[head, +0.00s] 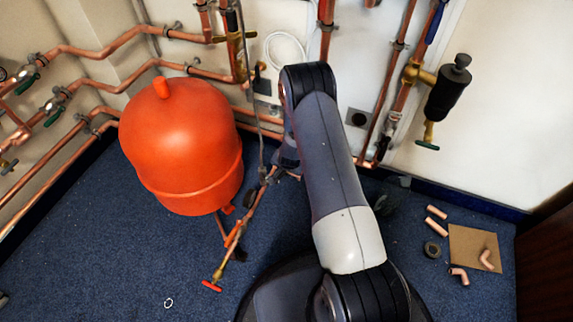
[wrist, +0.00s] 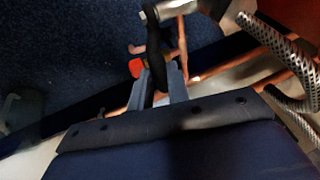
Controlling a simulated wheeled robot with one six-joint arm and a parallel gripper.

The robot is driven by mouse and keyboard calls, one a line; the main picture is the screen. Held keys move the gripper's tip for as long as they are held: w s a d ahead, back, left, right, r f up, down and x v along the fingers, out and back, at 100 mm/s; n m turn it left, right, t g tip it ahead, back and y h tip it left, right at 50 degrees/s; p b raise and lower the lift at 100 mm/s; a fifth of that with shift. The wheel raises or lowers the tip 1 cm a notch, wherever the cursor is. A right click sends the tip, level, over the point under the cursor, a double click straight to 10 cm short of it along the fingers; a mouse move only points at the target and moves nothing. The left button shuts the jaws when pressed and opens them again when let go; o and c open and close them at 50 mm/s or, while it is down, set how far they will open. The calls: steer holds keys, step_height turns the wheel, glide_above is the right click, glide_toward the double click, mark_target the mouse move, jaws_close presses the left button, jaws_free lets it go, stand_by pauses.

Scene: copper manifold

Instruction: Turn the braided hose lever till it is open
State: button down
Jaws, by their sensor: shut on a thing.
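The braided hose (wrist: 287,58) shows as silver mesh loops at the right of the wrist view. In the head view the hose (head: 257,120) hangs as a thin grey line beside the orange vessel. A black lever (wrist: 156,45) runs down from a metal fitting (wrist: 180,9) in the wrist view. My gripper (wrist: 158,88) is shut on the lever's lower end, one finger on each side. In the head view my arm hides most of the gripper and the lever. I cannot tell the lever's angle to the pipe.
The orange vessel (head: 185,150) stands just left of my arm. Copper pipes (wrist: 182,50) run close to my fingers. A red-handled tap (head: 212,286) sits low in front. Pipe offcuts and a cardboard square (head: 472,240) lie right.

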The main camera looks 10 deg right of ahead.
steer(key=shift+s+a+r+t+h+p, duration=0.4)
steer(key=shift+t+p, duration=0.3)
steer(key=shift+p, duration=0.45)
steer(key=shift+s+a+n+t+h, duration=0.1)
steer(key=shift+s+n+t+h, duration=0.2)
steer(key=shift+t+h, duration=0.25)
steer(key=shift+s+a+r+n+t+h+b, duration=0.2)
steer(key=shift+s+a+t+h+b, duration=0.45)
steer(key=shift+t+b, duration=1.1)
steer(key=shift+s+a+f+n+t+h+b, duration=0.1)
steer(key=shift+s+a+n+t+h+b, duration=0.3)
steer(key=shift+s+t+h+b, duration=1.25)
steer(key=shift+w+a+r+n+t+h+b, duration=0.15)
steer(key=shift+a+t+b, duration=0.65)
steer(key=shift+b, duration=1.8)
steer(key=shift+d+t, duration=0.3)
steer(key=shift+t, duration=0.05)
steer(key=c, duration=1.3)
jaws_free()
steer(key=shift+c, duration=0.2)
